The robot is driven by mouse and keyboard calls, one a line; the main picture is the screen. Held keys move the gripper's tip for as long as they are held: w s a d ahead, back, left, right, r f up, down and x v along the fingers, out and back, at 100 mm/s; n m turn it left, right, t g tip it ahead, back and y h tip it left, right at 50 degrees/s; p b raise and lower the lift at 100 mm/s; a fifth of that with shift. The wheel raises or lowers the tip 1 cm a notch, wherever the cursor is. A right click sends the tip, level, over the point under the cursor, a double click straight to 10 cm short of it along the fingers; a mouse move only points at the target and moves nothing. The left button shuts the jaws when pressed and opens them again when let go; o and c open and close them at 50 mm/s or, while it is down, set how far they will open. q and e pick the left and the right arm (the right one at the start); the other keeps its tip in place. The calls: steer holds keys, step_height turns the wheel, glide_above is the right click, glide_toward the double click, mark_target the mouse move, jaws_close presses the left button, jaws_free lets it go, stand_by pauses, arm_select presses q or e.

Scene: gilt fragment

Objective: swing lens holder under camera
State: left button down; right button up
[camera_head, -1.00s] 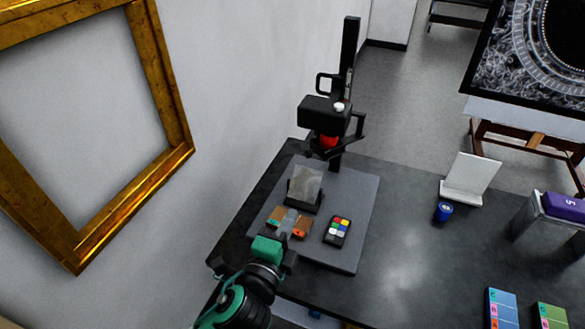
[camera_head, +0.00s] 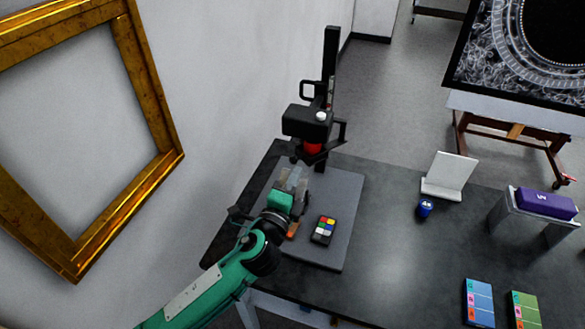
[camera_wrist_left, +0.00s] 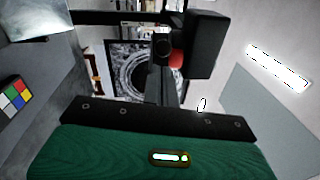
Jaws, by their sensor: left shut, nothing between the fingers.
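A black camera (camera_head: 306,122) with a red ring around its lens sits on an upright column above a grey base board (camera_head: 345,200). A thin black bracket (camera_head: 341,132) juts out at its right side; I take it for the lens holder, but its lens cannot be made out. The camera also shows in the left wrist view (camera_wrist_left: 205,45), with its red ring (camera_wrist_left: 177,61). My left gripper (camera_head: 291,178) is shut and empty, over the board, below and left of the camera, apart from it. It hides most of the small stand with a greyish fragment. My right gripper is out of view.
A colour-patch card (camera_head: 323,230) lies on the board right of my gripper. A blue jar (camera_head: 425,208), a white stand (camera_head: 449,176) and a purple box on a rack (camera_head: 545,202) stand further right. The dark table's middle is clear. A gilt frame (camera_head: 160,110) is at left.

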arm_select(q)
steer(key=shift+w+a+r, duration=0.1)
steer(key=shift+w+a, duration=0.15)
steer(key=shift+w, duration=0.15)
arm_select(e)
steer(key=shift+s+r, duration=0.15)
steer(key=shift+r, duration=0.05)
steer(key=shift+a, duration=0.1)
arm_select(q)
steer(key=w+a+m+h, duration=0.1)
steer(key=w+a, duration=0.1)
steer(key=w, duration=0.1)
steer(key=shift+a+g+h, duration=0.2)
steer(key=shift+g+h, duration=0.2)
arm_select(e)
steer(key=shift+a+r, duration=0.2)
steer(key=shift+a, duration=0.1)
arm_select(q)
steer(key=shift+s, duration=0.1)
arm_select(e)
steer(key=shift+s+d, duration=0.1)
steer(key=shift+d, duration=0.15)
